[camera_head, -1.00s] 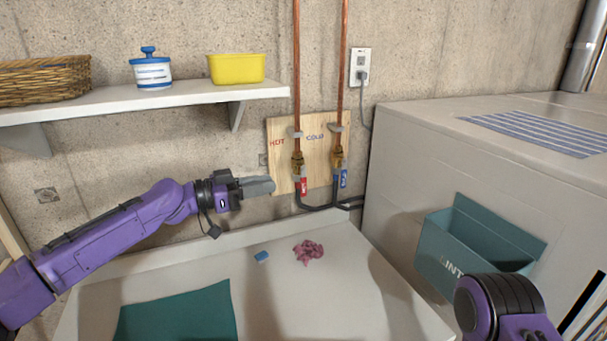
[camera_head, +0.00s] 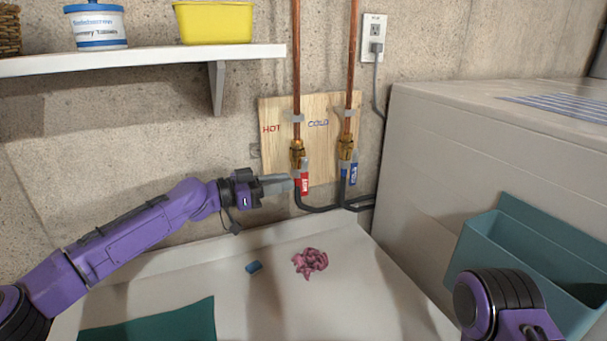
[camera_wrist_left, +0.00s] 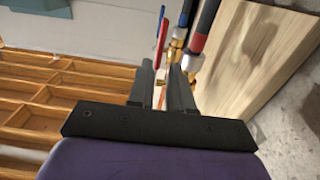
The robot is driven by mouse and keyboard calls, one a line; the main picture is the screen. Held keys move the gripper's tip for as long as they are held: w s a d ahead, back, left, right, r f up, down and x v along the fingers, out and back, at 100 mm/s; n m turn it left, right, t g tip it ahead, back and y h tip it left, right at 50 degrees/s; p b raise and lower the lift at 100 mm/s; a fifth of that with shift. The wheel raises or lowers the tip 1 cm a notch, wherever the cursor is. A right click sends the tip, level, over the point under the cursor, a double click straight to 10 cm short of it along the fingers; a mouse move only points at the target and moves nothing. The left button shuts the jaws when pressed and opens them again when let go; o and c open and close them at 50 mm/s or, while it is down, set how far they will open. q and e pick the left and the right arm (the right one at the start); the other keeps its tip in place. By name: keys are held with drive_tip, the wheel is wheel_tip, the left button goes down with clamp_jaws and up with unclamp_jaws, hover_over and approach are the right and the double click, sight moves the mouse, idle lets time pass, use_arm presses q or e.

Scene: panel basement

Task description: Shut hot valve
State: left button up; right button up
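The hot valve (camera_head: 297,152) is a brass fitting on the left copper pipe, beside the word HOT on a wooden board. Its red handle (camera_head: 304,183) hangs down, roughly in line with the pipe. My left gripper (camera_head: 289,184) comes in from the left, its tips close by the handle; contact cannot be told. In the left wrist view the two fingers (camera_wrist_left: 161,90) stand apart with a narrow gap, and the red handle (camera_wrist_left: 161,38) shows just beyond them. My right arm shows at the lower right; its gripper is out of view.
The cold valve (camera_head: 346,150) with its blue handle (camera_head: 353,174) is just right of the hot one. A shelf (camera_head: 150,57) hangs above. A washer-like white cabinet (camera_head: 440,150) and a teal bin (camera_head: 545,255) stand at right. A pink cloth (camera_head: 310,262) and blue block (camera_head: 254,267) lie below.

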sight(301, 179)
use_arm(q)
drive_tip(key=x, duration=0.1)
drive_tip(key=p+x, duration=0.1)
drive_tip(key=x, duration=0.1)
drive_tip(key=p+x, duration=0.1)
drive_tip(key=x, duration=0.1)
drive_tip(key=shift+s+d+r, duration=0.1)
drive_tip(key=shift+d+r, duration=0.1)
drive_tip(key=shift+r, duration=0.05)
drive_tip(key=shift+d+f, duration=0.1)
drive_tip(key=shift+d, duration=0.15)
drive_tip(key=shift+w+d+f, duration=0.1)
drive_tip(key=shift+w, duration=0.15)
clamp_jaws()
